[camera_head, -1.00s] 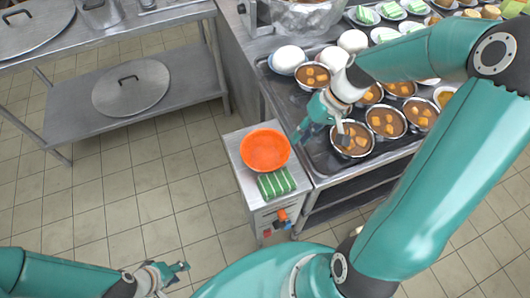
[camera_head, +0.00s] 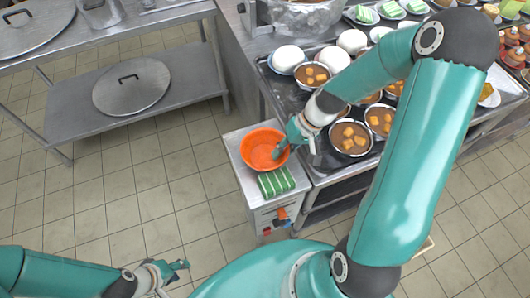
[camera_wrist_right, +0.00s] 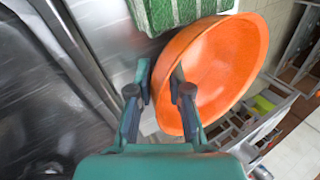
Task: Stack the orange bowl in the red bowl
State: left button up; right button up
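The orange bowl (camera_head: 262,147) stands on a small metal side stand, its opening facing up. It also shows large in the right wrist view (camera_wrist_right: 228,62). My right gripper (camera_head: 285,149) is at the bowl's right rim. In the right wrist view my right gripper (camera_wrist_right: 160,82) is open, one finger inside the bowl and the other outside, with the rim between them. Whether the fingers touch the rim I cannot tell. My left gripper (camera_head: 176,277) is open and empty above the floor, at the bottom left. I cannot make out a red bowl in either view.
A green striped cloth (camera_head: 276,181) lies in front of the bowl on the stand (camera_head: 236,150). A steel shelf with a pot lid (camera_head: 130,86) stands at left.

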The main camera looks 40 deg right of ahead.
grip_shut()
jog(key=shift+r, duration=0.15)
